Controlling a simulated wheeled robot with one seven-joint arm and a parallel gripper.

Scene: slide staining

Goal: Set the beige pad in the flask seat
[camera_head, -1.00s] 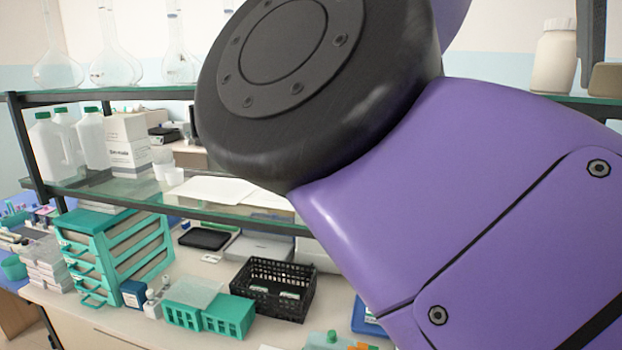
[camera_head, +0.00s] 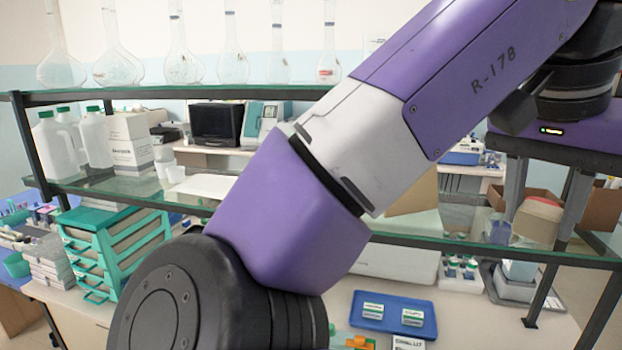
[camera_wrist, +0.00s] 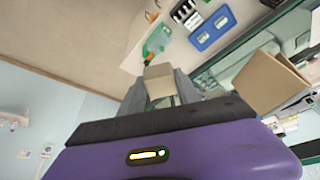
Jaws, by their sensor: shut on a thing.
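In the wrist view my gripper (camera_wrist: 160,98) is shut on the beige pad (camera_wrist: 158,83), a small block-like piece between the grey fingertips. It is held up in the air, with the bench beyond it. Several clear glass flasks (camera_head: 118,62) stand in a row on the top glass shelf (camera_head: 150,93). I cannot make out which spot is the flask seat.
A blue tray (camera_head: 393,315) with small boxes lies on the bench and shows in the wrist view (camera_wrist: 213,28). A cardboard-coloured box (camera_wrist: 268,82) is right of my gripper. A teal drawer unit (camera_head: 115,250) stands at left. The glass shelf edges are obstacles.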

